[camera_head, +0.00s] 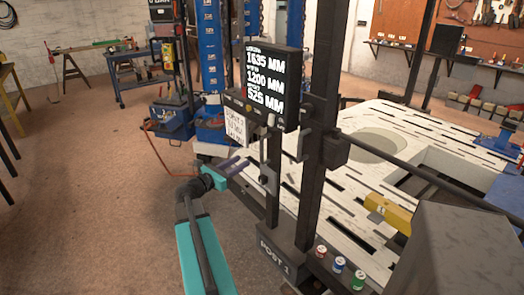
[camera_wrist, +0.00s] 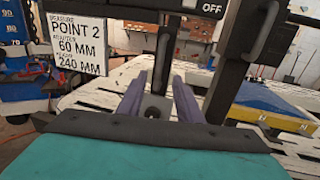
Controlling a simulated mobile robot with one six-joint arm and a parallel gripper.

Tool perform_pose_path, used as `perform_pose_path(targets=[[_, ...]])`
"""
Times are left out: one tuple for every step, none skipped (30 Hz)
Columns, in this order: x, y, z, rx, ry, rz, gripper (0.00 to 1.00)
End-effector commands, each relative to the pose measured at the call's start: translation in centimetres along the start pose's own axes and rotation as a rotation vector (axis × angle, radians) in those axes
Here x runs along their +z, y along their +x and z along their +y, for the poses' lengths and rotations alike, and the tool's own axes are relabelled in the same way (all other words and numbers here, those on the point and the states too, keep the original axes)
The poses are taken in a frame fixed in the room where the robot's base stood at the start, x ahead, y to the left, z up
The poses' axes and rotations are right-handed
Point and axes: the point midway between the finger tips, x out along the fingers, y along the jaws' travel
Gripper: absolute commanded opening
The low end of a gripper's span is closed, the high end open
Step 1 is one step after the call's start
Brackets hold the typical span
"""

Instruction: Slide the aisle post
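Nothing is visibly held.
A display (camera_head: 264,85) reads 1635, 1200 and 525 MM. A Point 2 card (camera_wrist: 78,43) hangs left in the wrist view. A pale slotted bench (camera_head: 350,210) stands right, with a yellow block (camera_head: 388,212) and cans (camera_head: 339,265).

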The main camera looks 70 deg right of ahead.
Motion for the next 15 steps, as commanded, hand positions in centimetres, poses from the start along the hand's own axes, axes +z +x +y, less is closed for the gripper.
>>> perform_pose_path(targets=[[0.0,0.0,0.0,0.000,0.000,0.001,0.33],[0.0,0.0,0.0,0.000,0.001,0.001,0.33],[0.0,0.0,0.0,0.000,0.001,0.001,0.33],[-0.1,0.0,0.0,0.000,0.001,0.001,0.33],[-0.1,0.1,0.0,0.000,0.001,0.001,0.33],[-0.1,0.1,0.0,-0.001,0.001,0.001,0.33],[-0.1,0.2,0.0,-0.001,0.001,0.001,0.33],[-0.1,0.3,0.0,-0.001,0.002,0.001,0.33],[-0.1,0.5,0.0,-0.001,0.002,0.002,0.33],[-0.1,0.7,0.0,-0.002,0.002,0.002,0.33],[-0.1,0.9,0.0,-0.002,0.002,0.002,0.33],[0.0,1.3,0.0,-0.003,0.002,0.002,0.33],[0.0,1.6,0.0,-0.003,0.002,0.002,0.33],[0.0,1.9,0.0,-0.003,0.002,0.002,0.33],[0.0,2.3,0.0,-0.003,0.002,0.002,0.33]])
